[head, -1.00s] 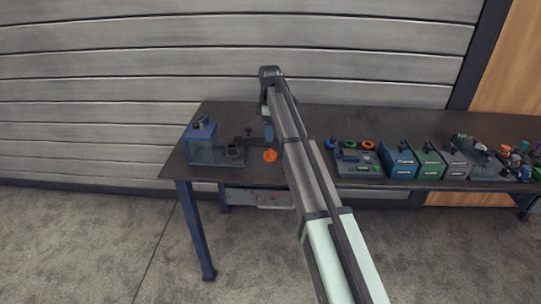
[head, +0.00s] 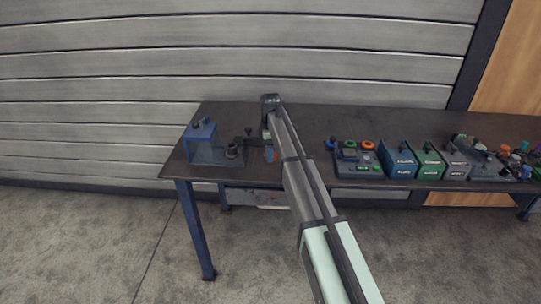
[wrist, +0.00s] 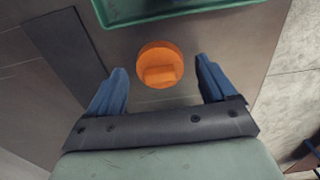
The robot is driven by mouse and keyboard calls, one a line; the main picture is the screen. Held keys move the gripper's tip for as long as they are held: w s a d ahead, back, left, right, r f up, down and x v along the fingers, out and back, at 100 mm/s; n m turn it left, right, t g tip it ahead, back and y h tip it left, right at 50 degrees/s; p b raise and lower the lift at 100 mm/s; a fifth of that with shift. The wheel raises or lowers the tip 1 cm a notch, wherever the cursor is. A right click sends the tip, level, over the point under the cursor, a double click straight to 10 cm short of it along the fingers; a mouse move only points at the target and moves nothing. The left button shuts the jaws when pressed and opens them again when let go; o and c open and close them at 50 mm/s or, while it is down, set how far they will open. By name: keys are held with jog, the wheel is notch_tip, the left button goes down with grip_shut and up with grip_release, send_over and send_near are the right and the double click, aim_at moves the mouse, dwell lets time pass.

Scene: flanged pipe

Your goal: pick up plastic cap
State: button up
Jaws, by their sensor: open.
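The orange round plastic cap (wrist: 160,65) lies on the table, with a raised bar across its top. In the wrist view it sits between the two blue fingers of my gripper (wrist: 161,68). The gripper is open, with a gap between the cap and each finger. I cannot tell the fingertips' height above the table. In the head view my gripper (head: 270,154) is low over the table's front part and mostly hides the cap.
A green tray edge (wrist: 170,10) crosses the top of the wrist view. A blue fixture (head: 202,135) on a grey base stands left of my gripper. Right of my arm are a parts tray (head: 357,165), blue (head: 398,163), green and grey bins. The table's front edge is close.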

jog(key=shift+c, duration=0.3)
jog(key=c, duration=1)
jog(key=shift+r, duration=0.1)
jog(key=shift+c, duration=0.2)
notch_tip(320, 180, up, 14)
jog(key=shift+r, duration=0.25)
dwell(0.5)
